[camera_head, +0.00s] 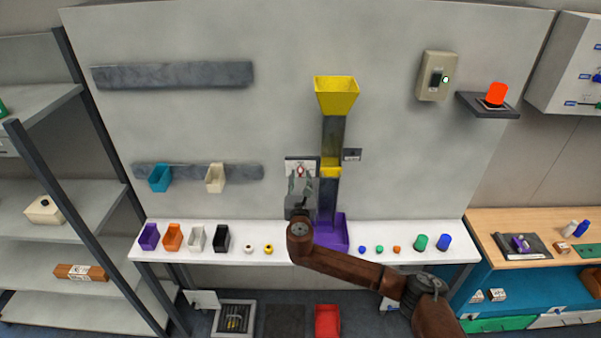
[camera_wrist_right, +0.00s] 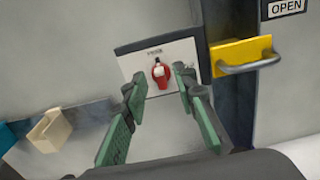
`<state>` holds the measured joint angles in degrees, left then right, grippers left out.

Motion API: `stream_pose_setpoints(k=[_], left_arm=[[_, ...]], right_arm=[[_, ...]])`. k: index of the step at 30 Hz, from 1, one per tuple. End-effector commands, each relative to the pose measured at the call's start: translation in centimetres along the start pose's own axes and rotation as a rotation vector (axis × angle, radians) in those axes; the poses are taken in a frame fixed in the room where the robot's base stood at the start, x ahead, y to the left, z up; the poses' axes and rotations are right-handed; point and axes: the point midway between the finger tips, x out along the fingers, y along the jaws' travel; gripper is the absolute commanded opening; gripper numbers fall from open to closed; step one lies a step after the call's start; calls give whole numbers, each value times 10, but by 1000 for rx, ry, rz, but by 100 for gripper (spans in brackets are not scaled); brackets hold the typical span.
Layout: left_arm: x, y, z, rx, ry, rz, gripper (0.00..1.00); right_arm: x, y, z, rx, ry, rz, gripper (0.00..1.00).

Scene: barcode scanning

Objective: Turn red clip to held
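The red clip (camera_wrist_right: 161,74) is a small red rotary piece with a white pointer or tip. It sits on a pale wall plate (camera_wrist_right: 185,50) that bears small dark lettering too small to read. In the head view the clip (camera_head: 300,171) shows just above my right gripper (camera_head: 301,180). In the right wrist view my right gripper (camera_wrist_right: 161,84) is open. Its two green-padded fingers point at the plate, one on each side of the clip, with nothing between the pads. I cannot tell whether the fingertips reach the clip. My left gripper is not in view.
A yellow slide gate with a metal handle (camera_wrist_right: 250,62) is close to the right of the plate, under an OPEN sign (camera_wrist_right: 285,7). A cream bin (camera_wrist_right: 50,130) hangs at left. Below, a white shelf (camera_head: 290,256) holds bins and small parts.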

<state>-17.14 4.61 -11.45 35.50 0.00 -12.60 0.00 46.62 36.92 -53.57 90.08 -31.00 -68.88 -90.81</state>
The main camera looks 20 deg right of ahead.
Motion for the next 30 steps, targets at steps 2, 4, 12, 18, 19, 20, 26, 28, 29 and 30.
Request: stream_pose_setpoints(k=[2,4,12,18,19,20,26,28,29,30], left_arm=[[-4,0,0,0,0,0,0],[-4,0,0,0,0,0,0],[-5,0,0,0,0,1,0],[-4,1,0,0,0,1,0],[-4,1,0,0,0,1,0],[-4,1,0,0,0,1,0],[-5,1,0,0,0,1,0],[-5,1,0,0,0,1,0],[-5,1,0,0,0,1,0],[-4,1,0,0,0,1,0]], right_arm=[[8,0,2,0,-1,0,26],[13,0,1,1,0,0,26],[17,0,0,2,1,1,26],[17,0,0,2,1,1,17],[17,0,0,2,1,1,15],[17,0,0,2,1,0,13],[17,0,0,2,1,0,0],[17,0,0,2,1,0,0],[17,0,0,2,1,0,0],[17,0,0,3,1,0,0]])
